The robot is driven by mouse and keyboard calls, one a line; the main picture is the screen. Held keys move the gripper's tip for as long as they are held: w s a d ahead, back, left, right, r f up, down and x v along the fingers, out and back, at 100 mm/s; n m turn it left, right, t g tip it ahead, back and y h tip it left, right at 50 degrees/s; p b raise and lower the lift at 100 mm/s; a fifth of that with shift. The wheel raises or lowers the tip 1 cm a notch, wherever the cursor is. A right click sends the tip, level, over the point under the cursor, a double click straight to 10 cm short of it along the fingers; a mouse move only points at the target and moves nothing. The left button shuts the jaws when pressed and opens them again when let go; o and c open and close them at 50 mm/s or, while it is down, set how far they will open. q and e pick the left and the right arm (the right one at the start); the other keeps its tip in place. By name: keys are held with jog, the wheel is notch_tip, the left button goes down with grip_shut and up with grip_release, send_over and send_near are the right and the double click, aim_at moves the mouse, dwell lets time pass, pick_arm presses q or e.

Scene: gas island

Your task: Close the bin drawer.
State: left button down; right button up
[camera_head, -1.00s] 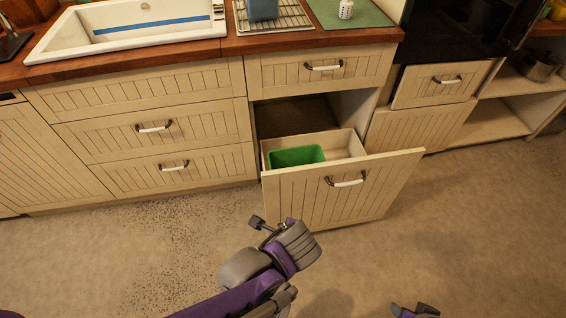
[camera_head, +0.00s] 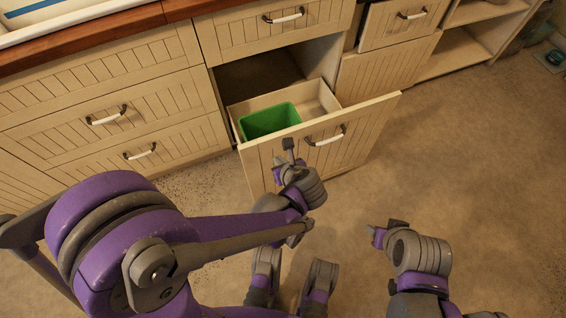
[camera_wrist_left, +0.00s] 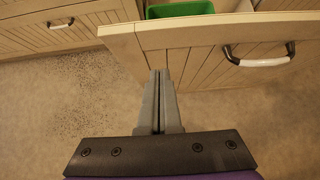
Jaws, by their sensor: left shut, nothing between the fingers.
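The bin drawer (camera_head: 345,148) stands pulled out from the lower cabinet, with a beige slatted front and a dark handle with a white grip (camera_head: 325,136). A green bin (camera_head: 270,121) sits inside it. My left gripper (camera_head: 288,150) is shut and empty, at the left part of the drawer front. In the left wrist view its fingers (camera_wrist_left: 159,85) point at the drawer front (camera_wrist_left: 200,48), left of the handle (camera_wrist_left: 258,60); I cannot tell if they touch. My right gripper (camera_head: 384,230) is over the floor, right of the drawer; its jaw state is unclear.
Closed drawers (camera_head: 108,112) are to the left, and a closed drawer (camera_head: 280,25) is above the opening. Open shelves (camera_head: 465,50) stand at the back right. The floor (camera_head: 460,170) on the right is clear.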

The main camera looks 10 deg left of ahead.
pick_arm(q)
jog(key=w+a, duration=0.1)
jog(key=w+a+f, duration=0.2)
jog(key=w, duration=0.1)
jog(key=shift+w+a+f+b, duration=0.1)
jog(key=shift+f+b, duration=0.05)
jog(key=shift+b, duration=0.2)
jog(key=shift+w+a, duration=0.3)
jog(key=shift+w, duration=0.15)
